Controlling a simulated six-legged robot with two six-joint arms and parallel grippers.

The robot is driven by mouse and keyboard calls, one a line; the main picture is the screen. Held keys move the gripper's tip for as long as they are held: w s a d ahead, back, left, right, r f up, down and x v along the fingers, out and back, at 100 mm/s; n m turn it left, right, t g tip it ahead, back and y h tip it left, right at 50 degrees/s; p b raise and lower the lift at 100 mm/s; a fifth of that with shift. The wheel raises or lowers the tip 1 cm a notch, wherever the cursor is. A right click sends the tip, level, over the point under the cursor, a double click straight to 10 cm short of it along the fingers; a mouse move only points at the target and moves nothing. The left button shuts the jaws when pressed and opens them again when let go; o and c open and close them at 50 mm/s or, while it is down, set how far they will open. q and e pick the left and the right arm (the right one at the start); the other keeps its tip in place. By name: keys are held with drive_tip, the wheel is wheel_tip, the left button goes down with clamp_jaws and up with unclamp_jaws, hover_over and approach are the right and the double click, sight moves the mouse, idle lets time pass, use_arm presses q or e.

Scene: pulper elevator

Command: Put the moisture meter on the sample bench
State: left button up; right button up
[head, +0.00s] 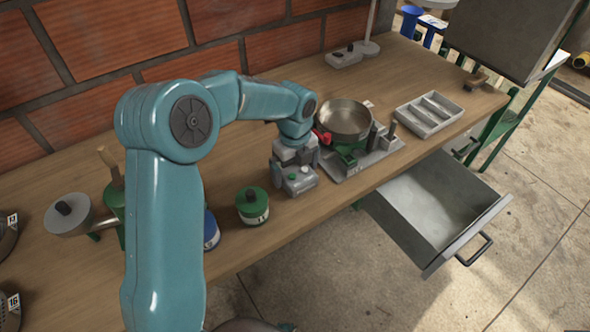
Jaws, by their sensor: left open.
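A small grey box with a round knob and small coloured marks (301,182) is on the wooden bench (345,205); it looks like the moisture meter, but I cannot be sure. My left gripper (290,170) points down right at this box, and its fingers are open. The gripper hides the back of the box, and I cannot tell whether the fingers touch it. The bench runs along the brick wall. My right gripper is not in view.
A steel pan (344,118) and a grey stand (365,160) are just right of the box. A green canister (252,206) is to its left. A slotted grey tray (429,114) lies farther right. An open drawer (435,205) juts out in front.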

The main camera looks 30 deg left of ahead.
sight(295, 171)
use_arm(q)
wheel_tip(295, 171, up, 11)
drive_tip(key=p, duration=0.1)
drive_tip(key=shift+r, duration=0.2)
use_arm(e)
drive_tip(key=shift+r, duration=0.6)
use_arm(q)
drive_tip(key=shift+s+f, duration=0.1)
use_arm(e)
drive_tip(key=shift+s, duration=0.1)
